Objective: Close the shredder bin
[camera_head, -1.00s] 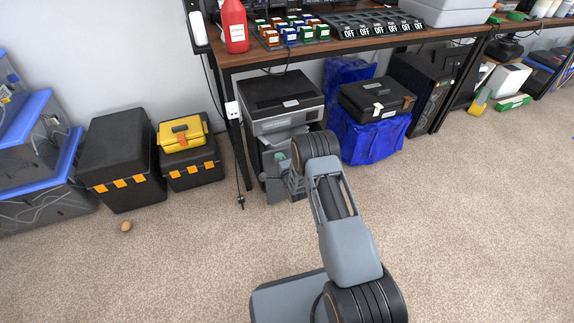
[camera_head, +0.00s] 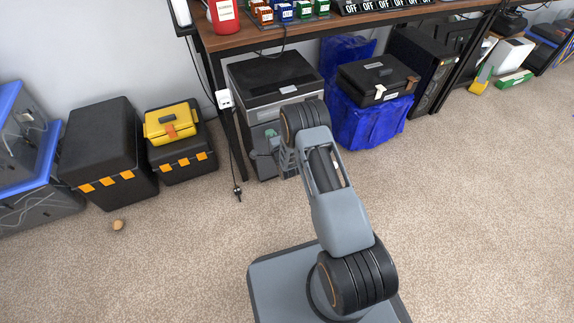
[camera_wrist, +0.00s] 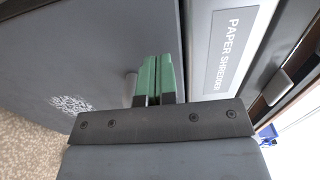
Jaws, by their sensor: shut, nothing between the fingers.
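The paper shredder (camera_head: 275,78) stands under the desk, with a dark top and a grey body. Its "PAPER SHREDDER" label (camera_wrist: 228,48) shows in the wrist view. The bin (camera_head: 263,163) is below the shredder head, largely hidden behind my arm. In the wrist view its dark grey panel (camera_wrist: 90,50) fills the left side, with a pale printed mark. My gripper (camera_wrist: 153,82) has green fingertips, shut and empty, at the panel's edge beside the shredder body. I cannot tell whether they touch it. The gripper is mostly hidden in the head view, and how far the bin stands open is unclear.
A desk leg (camera_head: 236,125) and a hanging cable with a plug (camera_head: 237,193) are just left of the shredder. A blue bin bag (camera_head: 372,122) under a black case (camera_head: 377,80) stands right. Black toolboxes (camera_head: 105,150) stand left. The carpet in front is mostly clear.

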